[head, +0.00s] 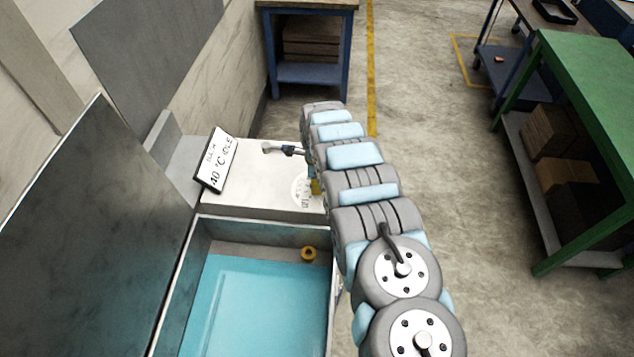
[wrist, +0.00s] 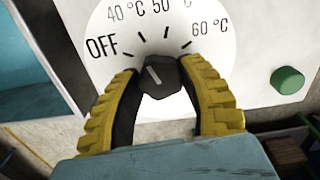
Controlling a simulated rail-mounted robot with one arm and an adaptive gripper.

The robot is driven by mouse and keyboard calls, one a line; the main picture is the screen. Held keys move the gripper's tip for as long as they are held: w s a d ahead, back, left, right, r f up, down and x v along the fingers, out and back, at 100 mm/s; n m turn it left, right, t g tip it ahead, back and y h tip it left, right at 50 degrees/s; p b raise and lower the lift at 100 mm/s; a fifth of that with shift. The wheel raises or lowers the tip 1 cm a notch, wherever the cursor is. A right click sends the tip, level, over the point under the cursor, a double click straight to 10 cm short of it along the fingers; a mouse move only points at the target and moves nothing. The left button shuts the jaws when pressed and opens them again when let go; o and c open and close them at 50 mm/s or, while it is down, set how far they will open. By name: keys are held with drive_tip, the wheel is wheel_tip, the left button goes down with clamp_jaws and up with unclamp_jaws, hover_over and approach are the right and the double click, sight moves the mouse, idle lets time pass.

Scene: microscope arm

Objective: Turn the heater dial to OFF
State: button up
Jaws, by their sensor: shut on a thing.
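The heater dial's black knob (wrist: 163,84) sits at the middle of a round white scale plate (wrist: 95,72) in the wrist view. The plate carries OFF, 40 °C, 50 °C and 60 °C marks. The knob's white line points up and left, between the OFF and 40 °C ticks and closer to 40 °C. My gripper (wrist: 160,70) has yellow ribbed fingers on both sides of the knob and is shut on it. In the head view the scale plate (head: 299,191) is partly hidden by my arm. A tilted display (head: 214,165) reads 40 °C IDLE.
A green button (wrist: 287,80) is right of the dial. A green bench (head: 585,80) stands right across open floor.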

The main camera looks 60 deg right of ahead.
drive_tip(key=shift+n, duration=0.3)
drive_tip(key=n, duration=0.3)
drive_tip(key=shift+w, duration=0.1)
drive_tip(key=n, duration=0.4)
drive_tip(key=shift+b, duration=0.4)
drive_tip(key=shift+n, duration=0.3)
drive_tip(key=o, duration=1.2)
drive_tip(key=shift+r, duration=0.1)
wheel_tip(320, 180, up, 2)
drive_tip(key=shift+d, duration=0.1)
drive_tip(key=shift+r, duration=4.95)
